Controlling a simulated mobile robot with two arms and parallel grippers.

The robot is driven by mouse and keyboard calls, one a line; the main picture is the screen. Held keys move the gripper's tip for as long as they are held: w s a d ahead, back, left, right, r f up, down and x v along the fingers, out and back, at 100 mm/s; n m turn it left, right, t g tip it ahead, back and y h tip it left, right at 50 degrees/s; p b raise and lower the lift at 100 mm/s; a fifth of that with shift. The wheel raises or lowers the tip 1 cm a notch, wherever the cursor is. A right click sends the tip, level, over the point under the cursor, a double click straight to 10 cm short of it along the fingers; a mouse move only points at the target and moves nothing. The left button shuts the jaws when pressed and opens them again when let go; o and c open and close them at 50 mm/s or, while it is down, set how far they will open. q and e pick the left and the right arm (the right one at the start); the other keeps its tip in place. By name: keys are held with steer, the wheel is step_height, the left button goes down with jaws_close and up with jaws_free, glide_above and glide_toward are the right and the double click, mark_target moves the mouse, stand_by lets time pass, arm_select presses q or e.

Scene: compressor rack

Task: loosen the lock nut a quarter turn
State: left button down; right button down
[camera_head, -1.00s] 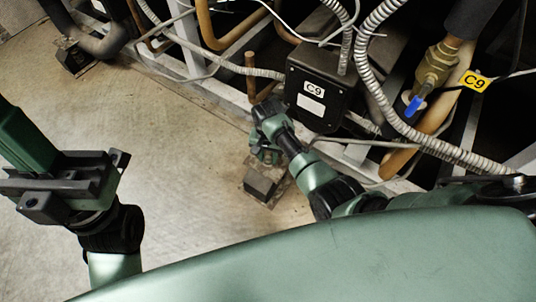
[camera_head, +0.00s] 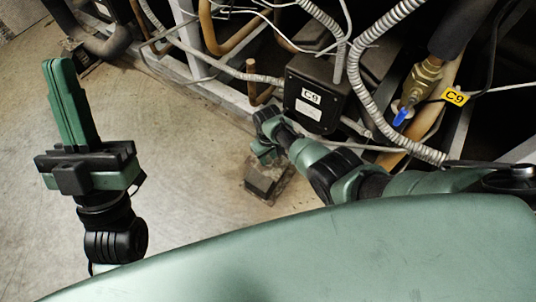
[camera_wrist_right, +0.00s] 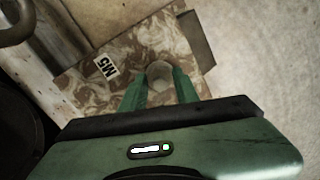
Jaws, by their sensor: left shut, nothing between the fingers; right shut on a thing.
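In the head view my right gripper (camera_head: 264,150) reaches down to the dark mounting foot (camera_head: 266,178) on the floor; the nut is hidden there. My left gripper (camera_head: 58,64) is shut and empty, pointing up over the floor at the left.
Grey conduit (camera_head: 368,38), copper pipes and a valve with a blue handle (camera_head: 402,116) crowd the rack at right.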

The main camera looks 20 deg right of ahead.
steer(key=n, duration=0.3)
steer(key=shift+n, duration=0.4)
arm_select(q)
steer(key=w+f, duration=0.1)
steer(key=w+g, duration=0.1)
steer(key=w+f+g+y, duration=0.1)
steer(key=shift+w+d+f+p, duration=0.15)
steer(key=shift+d+f+p, duration=0.15)
steer(key=shift+p, duration=0.1)
arm_select(e)
steer(key=n, duration=0.4)
steer(key=shift+n, duration=0.3)
steer(key=c, duration=1.1)
jaws_free()
steer(key=shift+o, duration=0.2)
arm_select(q)
steer(key=shift+w, duration=0.1)
